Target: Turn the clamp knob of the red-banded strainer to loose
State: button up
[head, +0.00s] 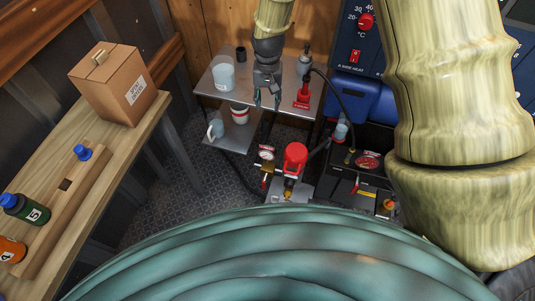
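My gripper (267,104) hangs in front of the metal shelf, fingers pointing down and spread apart, with nothing visible between them. A red fitting (303,96) with a small label stands upright on the shelf, just right of my gripper and apart from it. A red-topped device (295,156) sits lower, on the floor-level hardware in front of the shelf. I cannot tell which of these red parts is the red-banded strainer. Its clamp knob is too small to make out.
The metal shelf (222,98) also holds a white tub (223,73). A dark hose (339,92) arcs at the right. A wooden bench (112,143) with a carton (112,84) stands left.

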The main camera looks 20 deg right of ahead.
aim_at(289, 183)
jog(key=z, duration=0.8)
